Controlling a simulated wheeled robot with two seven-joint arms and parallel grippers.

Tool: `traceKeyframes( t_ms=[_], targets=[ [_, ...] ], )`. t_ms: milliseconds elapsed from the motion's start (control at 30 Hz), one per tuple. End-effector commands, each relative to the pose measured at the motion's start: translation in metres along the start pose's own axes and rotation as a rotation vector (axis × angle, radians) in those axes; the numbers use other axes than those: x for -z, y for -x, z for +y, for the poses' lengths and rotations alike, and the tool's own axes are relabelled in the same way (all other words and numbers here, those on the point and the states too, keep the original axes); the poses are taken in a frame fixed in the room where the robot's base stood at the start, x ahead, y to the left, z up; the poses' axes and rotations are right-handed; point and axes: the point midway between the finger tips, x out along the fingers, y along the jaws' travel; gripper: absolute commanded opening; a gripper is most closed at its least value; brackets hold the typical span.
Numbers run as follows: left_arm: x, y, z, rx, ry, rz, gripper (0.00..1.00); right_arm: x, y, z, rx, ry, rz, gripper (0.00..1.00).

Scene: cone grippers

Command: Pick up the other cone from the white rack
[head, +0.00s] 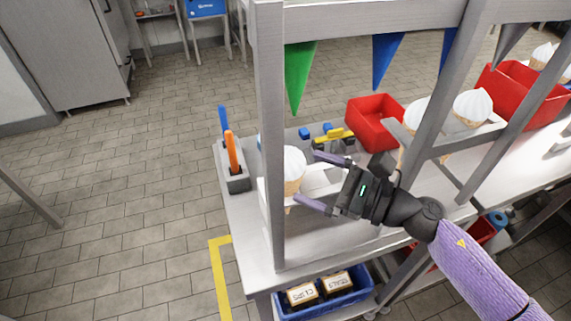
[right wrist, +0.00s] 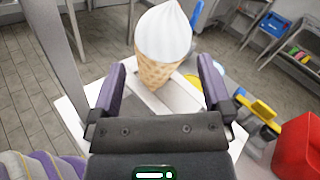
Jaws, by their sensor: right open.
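An ice cream cone (head: 293,172) with a white swirl stands upright in the white rack (head: 318,181) behind the stall's left post. It also shows in the right wrist view (right wrist: 164,45), with its waffle part between and just beyond the fingers. My right gripper (head: 316,180) is open, with one finger on either side of the cone; I cannot tell whether they touch it. The rack's slot is partly hidden by the gripper. Two more cones (head: 472,107) stand in a holder at the right, partly behind a post. My left gripper is not in view.
The grey stall post (head: 271,130) stands close beside the cone. A red bin (head: 374,122), a yellow clamp-like item (head: 335,136) and a grey holder (head: 234,178) with blue and orange handles are nearby. Bunting hangs above. The counter's front left (head: 250,235) is clear.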

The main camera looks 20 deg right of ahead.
Motion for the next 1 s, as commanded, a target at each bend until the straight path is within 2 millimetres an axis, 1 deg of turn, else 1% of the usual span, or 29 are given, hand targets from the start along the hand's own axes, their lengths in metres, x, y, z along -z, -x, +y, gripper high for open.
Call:
traceKeyframes(
  t_ms=[100,233,333,500,533,567,600,667,700,733,900,967,1000],
  targets=[
    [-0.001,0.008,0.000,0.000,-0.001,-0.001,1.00,-0.004,-0.023,-0.003,0.001,0.002,-0.005,1.00],
    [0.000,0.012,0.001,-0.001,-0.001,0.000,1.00,-0.003,-0.047,-0.003,0.002,-0.001,-0.002,1.00],
    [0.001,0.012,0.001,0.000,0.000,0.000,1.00,-0.001,-0.054,-0.002,0.001,-0.001,0.000,1.00],
    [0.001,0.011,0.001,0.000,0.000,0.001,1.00,0.000,-0.054,-0.002,0.001,-0.002,0.002,1.00],
    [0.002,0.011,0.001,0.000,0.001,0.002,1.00,0.000,-0.054,-0.002,0.001,-0.002,0.002,0.96],
    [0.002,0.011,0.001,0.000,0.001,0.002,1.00,0.000,-0.054,-0.002,0.001,-0.002,0.002,0.89],
    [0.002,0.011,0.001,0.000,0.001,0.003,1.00,0.000,-0.054,-0.002,0.001,-0.002,0.002,0.81],
    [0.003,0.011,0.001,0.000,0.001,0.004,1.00,0.000,-0.054,-0.002,0.001,-0.002,0.001,0.68],
    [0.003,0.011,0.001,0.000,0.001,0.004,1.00,0.000,-0.054,-0.002,0.001,-0.002,0.001,0.60],
    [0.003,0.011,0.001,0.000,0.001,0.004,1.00,0.000,-0.054,-0.002,0.001,-0.002,0.001,0.58],
    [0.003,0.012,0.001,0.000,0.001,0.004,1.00,-0.001,-0.054,-0.002,0.001,-0.001,0.001,0.58],
    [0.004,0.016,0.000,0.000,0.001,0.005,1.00,-0.008,-0.053,-0.005,0.001,0.000,0.000,0.58],
    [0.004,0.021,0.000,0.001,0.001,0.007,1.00,-0.016,-0.053,-0.008,0.001,0.004,0.000,0.58]
  ],
)
